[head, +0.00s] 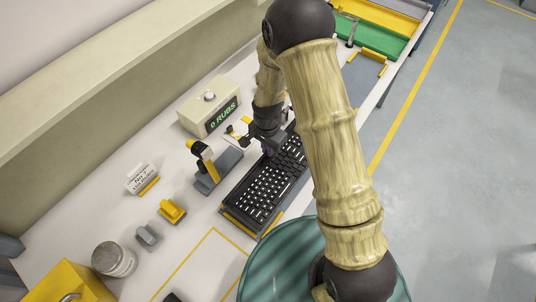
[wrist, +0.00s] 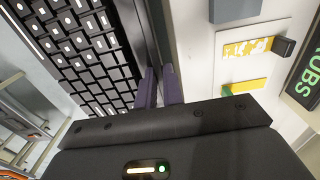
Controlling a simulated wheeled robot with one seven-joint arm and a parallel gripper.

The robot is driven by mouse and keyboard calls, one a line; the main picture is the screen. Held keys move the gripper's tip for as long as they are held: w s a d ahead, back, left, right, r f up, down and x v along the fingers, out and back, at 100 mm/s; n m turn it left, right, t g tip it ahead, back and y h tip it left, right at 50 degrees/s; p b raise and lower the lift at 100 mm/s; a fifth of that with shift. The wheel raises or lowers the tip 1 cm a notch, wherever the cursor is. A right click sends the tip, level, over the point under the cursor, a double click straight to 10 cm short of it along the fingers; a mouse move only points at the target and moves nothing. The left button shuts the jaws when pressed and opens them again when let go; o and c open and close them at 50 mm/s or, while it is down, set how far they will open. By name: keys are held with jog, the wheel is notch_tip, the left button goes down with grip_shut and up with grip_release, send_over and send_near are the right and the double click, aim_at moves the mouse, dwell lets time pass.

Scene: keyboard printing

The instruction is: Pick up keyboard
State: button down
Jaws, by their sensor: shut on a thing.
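The keyboard (head: 265,190) is black with pale key marks. In the head view it lies along the table, with yellow edging under its near end. My arm hides part of its far right side. In the wrist view the keyboard (wrist: 85,50) fills the upper left, and its long dark side edge runs down to the fingers. My gripper (wrist: 160,85) has two purple fingers shut on that edge. In the head view my gripper (head: 268,150) is at the keyboard's back edge, toward its far end. Whether the keyboard is clear of its support cannot be told.
A beige box with a green display (head: 222,112) stands behind my gripper. A grey and yellow stand (head: 212,170) is close to the keyboard's left. Yellow block (head: 172,211), grey block (head: 148,236) and round jar (head: 114,260) stand nearer. A teal round surface (head: 290,265) is at the front.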

notch_tip(320, 180, up, 14)
jog(key=b, duration=0.2)
jog(key=shift+f, duration=0.15)
dwell(0.7)
